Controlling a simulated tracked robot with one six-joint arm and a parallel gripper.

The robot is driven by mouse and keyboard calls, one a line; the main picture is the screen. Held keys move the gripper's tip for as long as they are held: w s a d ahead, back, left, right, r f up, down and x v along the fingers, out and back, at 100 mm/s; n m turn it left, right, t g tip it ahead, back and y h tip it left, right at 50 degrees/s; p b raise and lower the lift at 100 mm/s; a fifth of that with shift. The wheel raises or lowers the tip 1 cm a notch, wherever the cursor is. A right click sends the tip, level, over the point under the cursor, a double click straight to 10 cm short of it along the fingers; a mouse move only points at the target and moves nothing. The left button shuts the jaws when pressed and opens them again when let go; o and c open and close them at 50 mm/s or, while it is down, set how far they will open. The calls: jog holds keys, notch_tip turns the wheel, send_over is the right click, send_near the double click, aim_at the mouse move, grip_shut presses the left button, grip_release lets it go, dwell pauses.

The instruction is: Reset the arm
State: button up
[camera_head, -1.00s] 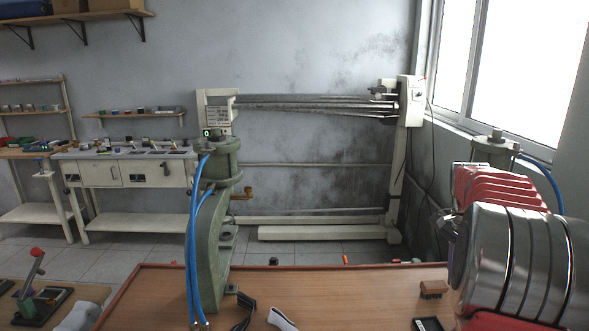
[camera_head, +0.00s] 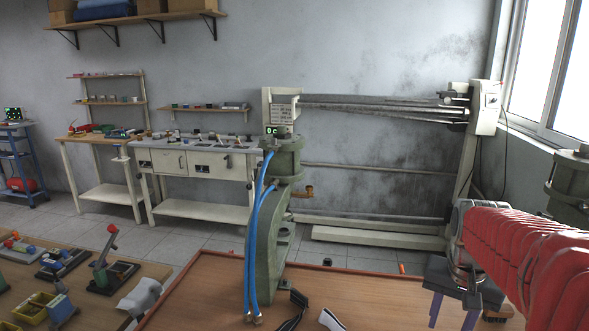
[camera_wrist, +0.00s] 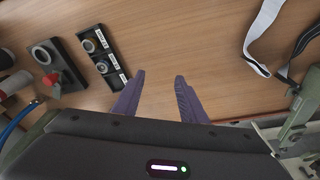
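My gripper (camera_head: 449,308) is at the lower right of the head view, at the end of my red-sleeved arm, pointing down over the brown table (camera_head: 205,295). In the wrist view its two purple fingers (camera_wrist: 159,80) are spread apart with bare wood between them, so it is open and empty. The fingers are clear of the objects on the table.
A green pneumatic press (camera_head: 268,230) with blue hoses stands on the table left of my arm. A second press (camera_head: 572,175) is partly behind my arm. The wrist view shows a black tray (camera_wrist: 101,57) and a white strap (camera_wrist: 262,35).

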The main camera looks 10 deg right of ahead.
jog(key=s+a+n+t, duration=0.2)
jog(key=s+a+n, duration=0.2)
jog(key=a, duration=0.6)
jog(key=s+a+r+n+t+y, duration=0.1)
jog(key=s+a+n, duration=0.3)
jog(key=a, duration=0.7)
jog(key=shift+s+r+t, duration=0.2)
jog(key=shift+s+t, duration=0.4)
jog(key=shift+c, duration=0.9)
